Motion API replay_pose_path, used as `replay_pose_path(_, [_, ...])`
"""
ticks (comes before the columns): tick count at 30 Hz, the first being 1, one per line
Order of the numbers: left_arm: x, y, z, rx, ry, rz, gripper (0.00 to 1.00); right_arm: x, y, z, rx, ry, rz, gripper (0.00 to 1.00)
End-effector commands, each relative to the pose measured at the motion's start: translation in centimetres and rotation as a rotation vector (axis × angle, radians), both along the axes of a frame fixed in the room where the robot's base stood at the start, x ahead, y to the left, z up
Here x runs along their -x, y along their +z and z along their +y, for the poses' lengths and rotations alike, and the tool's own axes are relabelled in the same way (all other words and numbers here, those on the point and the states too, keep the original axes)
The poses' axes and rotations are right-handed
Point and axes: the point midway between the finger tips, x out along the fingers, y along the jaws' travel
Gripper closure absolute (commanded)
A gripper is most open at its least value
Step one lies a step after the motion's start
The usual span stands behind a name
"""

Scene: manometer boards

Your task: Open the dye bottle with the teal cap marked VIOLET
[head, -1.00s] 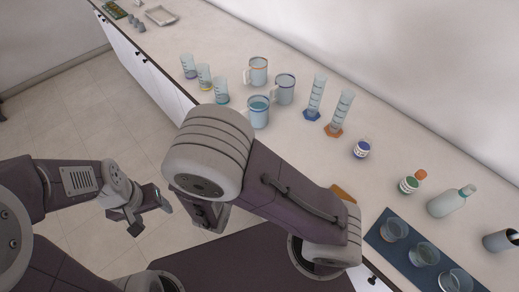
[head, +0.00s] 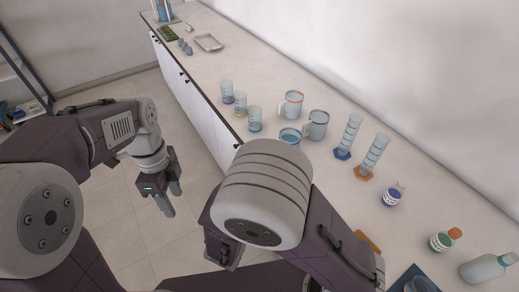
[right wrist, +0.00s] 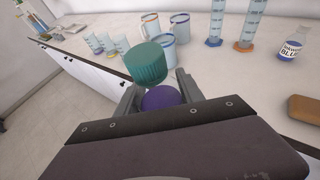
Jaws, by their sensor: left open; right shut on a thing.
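In the right wrist view a ribbed teal cap (right wrist: 145,63) sits at the end of a purple bottle (right wrist: 161,98), only part of which shows. My right gripper (right wrist: 158,92) is shut on this bottle, with a finger on each side, and holds it up off the counter. No marking is readable on it from here, and I cannot tell whether the cap is loose. In the head view my right arm hides the bottle and gripper. My left gripper (head: 170,198) is open and empty over the floor, left of the counter, apart from the bottle.
On the counter (head: 330,75) stand several beakers (head: 241,103), mugs (head: 318,124), two cylinders (head: 350,136), a blue dye bottle (head: 390,197), a green-labelled bottle with an orange cap (head: 441,241) and a large pale bottle (head: 485,268).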

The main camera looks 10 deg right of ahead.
Motion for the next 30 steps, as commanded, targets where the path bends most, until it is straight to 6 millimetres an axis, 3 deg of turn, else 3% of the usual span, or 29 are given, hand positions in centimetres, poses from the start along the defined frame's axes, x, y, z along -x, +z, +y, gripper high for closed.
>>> replay_pose_path(3, [-2.7,4.6,-3.7,0.038,-0.489,-0.005,0.53,0.0,0.0,0.0,0.000,0.000,0.000,1.00])
replay_pose_path(7, [-4.0,9.4,-9.3,0.066,-0.969,-0.023,0.53,0.0,0.0,0.0,0.000,0.000,0.000,1.00])
replay_pose_path(11, [-4.1,12.4,-15.5,0.069,-1.206,-0.080,0.53,0.0,0.0,0.0,0.000,0.000,0.000,1.00])
replay_pose_path(15, [-3.0,12.6,-20.3,0.075,-1.328,-0.112,0.53,0.0,0.0,0.0,0.000,0.000,0.000,1.00])
replay_pose_path(19, [-1.6,12.1,-21.9,0.078,-1.381,-0.095,0.53,0.0,0.0,0.0,0.000,0.000,0.000,1.00])
replay_pose_path(25, [-1.4,11.7,-22.2,0.078,-1.390,-0.094,0.53,0.0,0.0,0.0,0.000,0.000,0.000,1.00])
replay_pose_path(30, [-1.3,9.1,-22.1,0.079,-1.389,-0.091,0.53,0.0,0.0,0.0,0.000,0.000,0.000,1.00])
